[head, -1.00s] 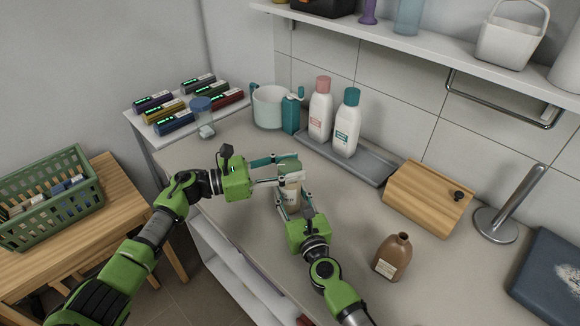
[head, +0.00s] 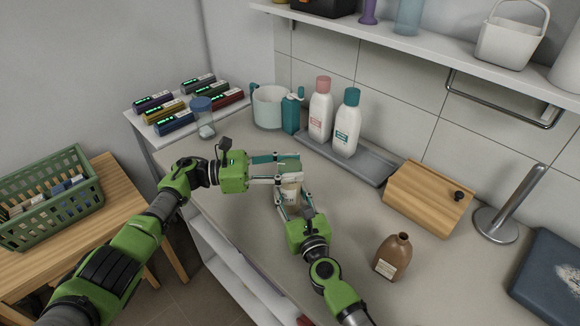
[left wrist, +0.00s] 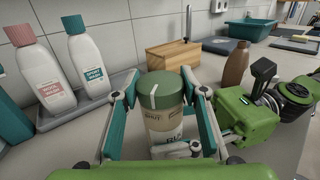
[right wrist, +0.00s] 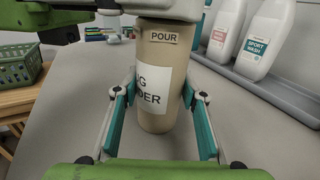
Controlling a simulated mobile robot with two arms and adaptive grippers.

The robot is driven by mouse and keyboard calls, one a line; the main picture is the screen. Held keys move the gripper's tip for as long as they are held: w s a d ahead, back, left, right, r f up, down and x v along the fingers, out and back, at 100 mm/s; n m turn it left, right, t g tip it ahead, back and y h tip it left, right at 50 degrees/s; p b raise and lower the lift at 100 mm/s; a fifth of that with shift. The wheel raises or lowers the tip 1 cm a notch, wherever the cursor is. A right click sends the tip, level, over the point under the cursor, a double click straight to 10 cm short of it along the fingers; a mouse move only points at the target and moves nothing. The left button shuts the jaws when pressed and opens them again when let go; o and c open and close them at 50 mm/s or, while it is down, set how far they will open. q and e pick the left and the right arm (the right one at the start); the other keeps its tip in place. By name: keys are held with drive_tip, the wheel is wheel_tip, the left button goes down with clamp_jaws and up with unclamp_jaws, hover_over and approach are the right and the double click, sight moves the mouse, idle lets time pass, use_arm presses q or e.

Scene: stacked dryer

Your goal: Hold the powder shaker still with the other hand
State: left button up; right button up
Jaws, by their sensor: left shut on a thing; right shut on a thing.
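The powder shaker (head: 290,193) stands upright on the counter, a tan cylinder with a green lid. Its lid shows clearly in the left wrist view (left wrist: 160,86), and its label and a "POUR" mark show in the right wrist view (right wrist: 157,55). My left gripper (head: 287,168) reaches in from the left and is shut on the upper part of the shaker, just under or at the lid. My right gripper (head: 292,188) comes from the front and is shut on the shaker's body, lower down. The fingers hide part of the shaker in the head view.
A grey tray (head: 370,171) with two detergent bottles is behind. A wooden box (head: 425,197) and a brown bottle (head: 393,257) stand to the right. A mug (head: 268,106) and teal bottle (head: 292,112) are at the back left. Counter around the shaker is mostly clear.

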use_arm(q)
drive_tip(key=o, duration=1.2)
drive_tip(key=shift+f, duration=0.15)
drive_tip(key=shift+c, duration=0.2)
drive_tip(key=s+a, duration=0.1)
drive_tip(key=a, duration=1.1)
drive_tip(key=shift+s, duration=0.1)
